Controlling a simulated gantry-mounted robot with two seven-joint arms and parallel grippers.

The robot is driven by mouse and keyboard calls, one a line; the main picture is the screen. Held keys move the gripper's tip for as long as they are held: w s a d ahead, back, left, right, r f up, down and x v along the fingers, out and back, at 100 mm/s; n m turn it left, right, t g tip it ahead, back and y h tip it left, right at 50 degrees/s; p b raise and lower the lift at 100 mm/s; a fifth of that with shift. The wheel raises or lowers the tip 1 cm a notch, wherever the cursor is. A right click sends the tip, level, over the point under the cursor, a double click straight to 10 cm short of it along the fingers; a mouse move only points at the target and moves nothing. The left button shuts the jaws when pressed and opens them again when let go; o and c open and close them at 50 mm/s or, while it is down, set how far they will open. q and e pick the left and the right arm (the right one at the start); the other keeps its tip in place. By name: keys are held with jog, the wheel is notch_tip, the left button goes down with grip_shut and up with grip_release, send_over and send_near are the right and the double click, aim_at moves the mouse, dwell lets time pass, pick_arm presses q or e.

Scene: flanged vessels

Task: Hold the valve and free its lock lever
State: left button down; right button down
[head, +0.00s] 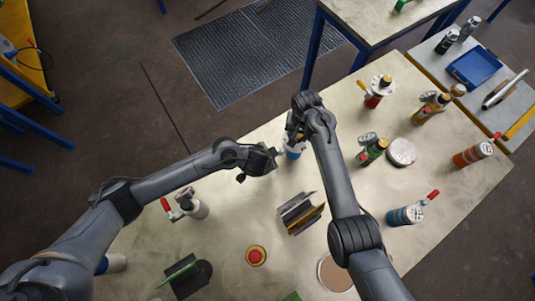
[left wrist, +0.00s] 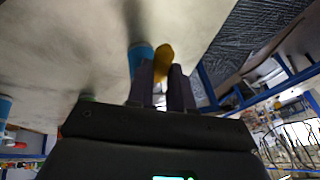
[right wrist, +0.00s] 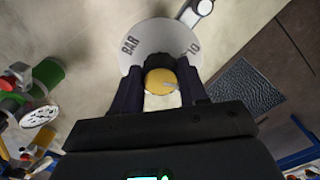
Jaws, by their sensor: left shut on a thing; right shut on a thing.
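The valve with a blue and white body (head: 293,152) stands on the table between my two grippers, mostly hidden by them in the head view. My left gripper (head: 277,155) is beside it; in the left wrist view its fingers are shut on a yellow part (left wrist: 164,58), with the blue body (left wrist: 141,56) just behind. I cannot tell for sure that this yellow part is the lock lever. My right gripper (head: 299,118) is above the valve. In the right wrist view it is shut on a yellow cap (right wrist: 161,82) in front of a round white disc (right wrist: 152,42) marked BAR.
A red valve with a white flange (head: 374,100) and several other vessels stand to the right. A grey metal holder (head: 300,212) and a red button (head: 256,255) are in front. A red-handled vessel (head: 190,207) stands at left. The table between these is clear.

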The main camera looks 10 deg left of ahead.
dwell(0.3)
pick_arm(q)
jog(key=c, duration=1)
grip_release()
jog(key=v, duration=0.7)
jog(key=shift+r, duration=0.25)
